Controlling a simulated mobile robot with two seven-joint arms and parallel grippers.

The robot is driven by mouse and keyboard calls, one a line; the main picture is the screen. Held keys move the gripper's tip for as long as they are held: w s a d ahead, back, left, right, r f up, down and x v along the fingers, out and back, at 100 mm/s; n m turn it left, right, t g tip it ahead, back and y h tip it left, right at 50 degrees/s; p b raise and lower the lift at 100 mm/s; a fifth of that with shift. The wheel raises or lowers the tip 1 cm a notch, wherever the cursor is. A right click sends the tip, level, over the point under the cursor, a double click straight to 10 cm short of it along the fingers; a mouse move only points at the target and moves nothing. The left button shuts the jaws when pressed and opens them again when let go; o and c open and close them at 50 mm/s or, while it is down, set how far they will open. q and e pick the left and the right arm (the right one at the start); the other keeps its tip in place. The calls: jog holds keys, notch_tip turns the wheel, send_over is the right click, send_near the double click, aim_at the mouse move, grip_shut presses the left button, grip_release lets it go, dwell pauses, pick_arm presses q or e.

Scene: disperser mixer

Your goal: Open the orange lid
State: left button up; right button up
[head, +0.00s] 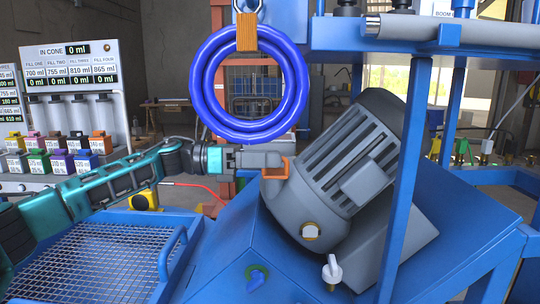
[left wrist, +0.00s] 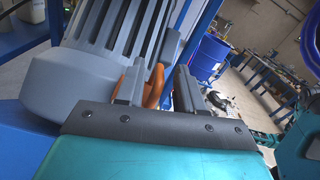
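The orange lid (head: 286,168) is a small orange piece at the left side of the grey motor housing (head: 345,165) in the head view. My left gripper (head: 272,162) reaches it from the left. In the left wrist view, part of the orange lid (left wrist: 154,86) shows between the two fingers of my left gripper (left wrist: 160,88). It lies close to the left finger, with a gap to the right finger, so the gripper looks open around it. Whether a finger touches it I cannot tell. My right gripper is not in view.
A thick blue ring (head: 203,90) hangs just above my left gripper. A blue post (head: 405,170) stands in front of the motor at the right. A mesh-covered blue tray (head: 90,262) lies at the lower left. A blue barrel (left wrist: 207,58) stands in the background.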

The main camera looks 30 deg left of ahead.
pick_arm(q)
jog(key=shift+w+d, duration=0.2)
jog(key=shift+d, duration=0.15)
jog(key=shift+c, duration=0.3)
grip_shut()
